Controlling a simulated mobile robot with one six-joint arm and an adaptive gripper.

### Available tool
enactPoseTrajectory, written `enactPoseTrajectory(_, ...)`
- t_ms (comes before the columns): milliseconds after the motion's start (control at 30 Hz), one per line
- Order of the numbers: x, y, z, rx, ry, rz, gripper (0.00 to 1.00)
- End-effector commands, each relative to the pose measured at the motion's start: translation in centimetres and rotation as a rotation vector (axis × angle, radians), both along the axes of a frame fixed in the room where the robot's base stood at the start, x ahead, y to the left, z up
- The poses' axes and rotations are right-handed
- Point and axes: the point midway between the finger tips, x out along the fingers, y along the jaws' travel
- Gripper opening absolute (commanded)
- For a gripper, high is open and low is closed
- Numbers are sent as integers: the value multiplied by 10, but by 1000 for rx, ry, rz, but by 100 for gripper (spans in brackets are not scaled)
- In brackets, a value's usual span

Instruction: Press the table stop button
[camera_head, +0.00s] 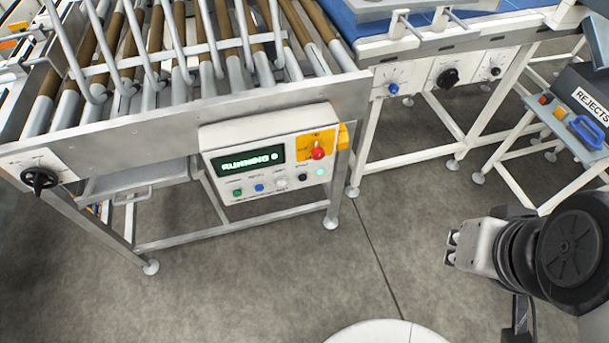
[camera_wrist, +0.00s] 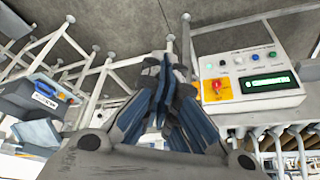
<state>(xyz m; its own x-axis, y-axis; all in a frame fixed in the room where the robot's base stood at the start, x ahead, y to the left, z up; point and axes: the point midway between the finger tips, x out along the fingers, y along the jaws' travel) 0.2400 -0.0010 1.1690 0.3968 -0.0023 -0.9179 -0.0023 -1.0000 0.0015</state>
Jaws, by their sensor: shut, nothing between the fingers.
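The white control panel (camera_head: 213,140) hangs on the front of the roller table, its display (camera_head: 248,160) reading RUNNING. A row of small buttons runs below: green (camera_head: 237,193), blue (camera_head: 259,188), white (camera_head: 281,183), black (camera_head: 303,177) and a pale green lamp or button (camera_head: 320,171). Their labels are too small to read. A red mushroom knob (camera_head: 318,153) sits on a yellow plate above the row's right end. In the wrist view the panel (camera_wrist: 205,68) appears upside down on the right. My gripper (camera_head: 452,247) is shut and empty, well right of the panel and apart from it.
The roller table (camera_head: 185,125) has upright bent metal bars above it. A blue-belted conveyor (camera_head: 425,28) with knobs stands right of it. A REJECTS bin (camera_head: 585,95) is at the far right. Bare grey floor (camera_head: 250,270) lies before the panel.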

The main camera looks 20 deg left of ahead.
Motion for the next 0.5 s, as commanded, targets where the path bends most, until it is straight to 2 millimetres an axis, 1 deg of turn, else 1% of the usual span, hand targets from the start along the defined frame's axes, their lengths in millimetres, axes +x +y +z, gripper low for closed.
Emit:
enactPoseTrajectory(400, 0, 0, 0, 0, 0, 0, 0)
enactPoseTrajectory(500, 6, 1, 0, 3, -4, -5, 0)
